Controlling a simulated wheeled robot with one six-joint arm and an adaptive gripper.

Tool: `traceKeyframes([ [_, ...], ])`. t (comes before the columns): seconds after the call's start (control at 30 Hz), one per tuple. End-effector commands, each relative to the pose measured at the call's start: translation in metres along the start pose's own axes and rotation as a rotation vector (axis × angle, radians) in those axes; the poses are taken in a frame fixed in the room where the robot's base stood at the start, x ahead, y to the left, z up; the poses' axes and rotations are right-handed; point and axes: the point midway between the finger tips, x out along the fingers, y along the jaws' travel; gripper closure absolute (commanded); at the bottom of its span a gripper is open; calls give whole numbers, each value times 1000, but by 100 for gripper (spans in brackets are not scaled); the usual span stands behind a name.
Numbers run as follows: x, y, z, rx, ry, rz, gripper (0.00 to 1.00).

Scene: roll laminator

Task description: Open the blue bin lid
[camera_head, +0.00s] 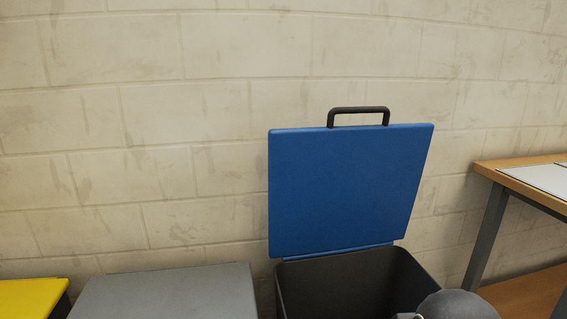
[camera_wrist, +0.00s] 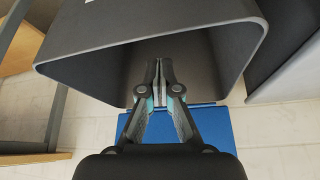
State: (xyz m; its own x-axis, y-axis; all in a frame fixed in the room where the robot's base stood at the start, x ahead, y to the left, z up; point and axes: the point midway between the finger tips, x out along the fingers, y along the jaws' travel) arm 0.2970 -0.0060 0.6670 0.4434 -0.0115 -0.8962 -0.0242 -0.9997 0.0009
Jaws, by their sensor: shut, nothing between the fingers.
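The blue bin lid (camera_head: 348,190) stands raised, near upright, against the wall side in the head view, with its black handle (camera_head: 358,110) at the top edge. The dark bin (camera_head: 335,285) below it is open at the top, and its inside shows. In the wrist view my gripper (camera_wrist: 158,65) is shut and empty, its fingertips over the bin's opening. The bin's rim (camera_wrist: 150,33) runs around the fingers, and part of the blue lid (camera_wrist: 215,118) shows behind my gripper. The handle is hidden in the wrist view.
A grey lid (camera_head: 165,293) is closed left of the open bin, and a yellow lid (camera_head: 30,295) lies farther left. A wooden table (camera_head: 510,172) with a dark leg stands at the right. A pale block wall (camera_head: 150,120) rises behind.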

Motion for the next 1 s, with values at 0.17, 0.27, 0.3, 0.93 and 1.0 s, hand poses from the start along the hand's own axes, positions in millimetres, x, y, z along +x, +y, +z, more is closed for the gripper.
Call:
traceKeyframes([
  [0.17, -15, -5, -9, -47, 31, -4, 68],
  [0.27, -23, -3, -26, -142, 12, 24, 60],
  [0.3, -28, -2, -37, -201, 1, 44, 60],
  [0.93, -134, -26, -289, -1193, -277, 614, 60],
  [1.0, -146, -38, -313, -1259, -317, 687, 60],
])
